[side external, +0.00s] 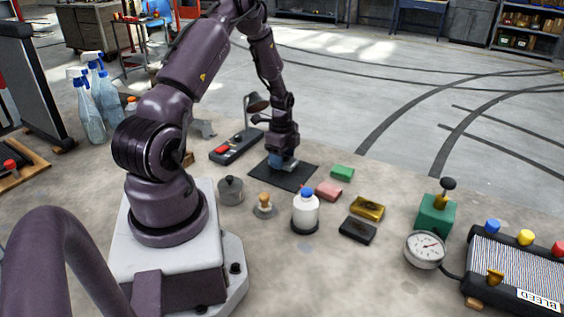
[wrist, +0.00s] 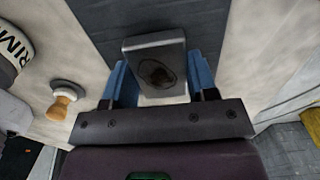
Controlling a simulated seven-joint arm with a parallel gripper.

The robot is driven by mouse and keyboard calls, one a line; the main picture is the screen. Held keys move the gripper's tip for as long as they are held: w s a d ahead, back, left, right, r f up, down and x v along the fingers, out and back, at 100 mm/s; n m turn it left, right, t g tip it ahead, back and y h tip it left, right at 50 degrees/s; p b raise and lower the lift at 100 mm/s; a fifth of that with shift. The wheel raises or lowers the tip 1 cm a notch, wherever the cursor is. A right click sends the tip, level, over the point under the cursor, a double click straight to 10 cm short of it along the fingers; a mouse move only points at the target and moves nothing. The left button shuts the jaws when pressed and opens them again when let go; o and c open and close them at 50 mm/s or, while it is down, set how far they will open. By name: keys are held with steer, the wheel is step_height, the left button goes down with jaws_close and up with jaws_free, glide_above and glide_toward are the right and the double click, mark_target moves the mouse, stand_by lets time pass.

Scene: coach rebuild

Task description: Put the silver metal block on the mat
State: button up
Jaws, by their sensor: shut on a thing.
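The silver metal block (wrist: 156,48) sits between the two blue fingers of my gripper (wrist: 160,78) in the wrist view, with a dark round mark on its face. My gripper is shut on it. In the side external view my gripper (side external: 281,160) points down over the dark mat (side external: 296,179), and a small light part of the block (side external: 291,167) shows beside the fingers. The mat also shows behind the block in the wrist view (wrist: 95,18). The block is over the mat and low; I cannot tell if it touches it.
Near the mat are a green block (side external: 342,172), a pink block (side external: 328,191), a gold block (side external: 367,207), a black block (side external: 357,231), a white bottle (side external: 305,213), a grey pot (side external: 230,190), a wooden-knobbed piece (side external: 264,206) and a control box with a red button (side external: 235,147).

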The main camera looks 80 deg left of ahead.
steer(key=shift+f, duration=0.85)
steer(key=shift+f, duration=0.15)
steer(key=o, duration=1.1)
steer(key=shift+o, duration=0.2)
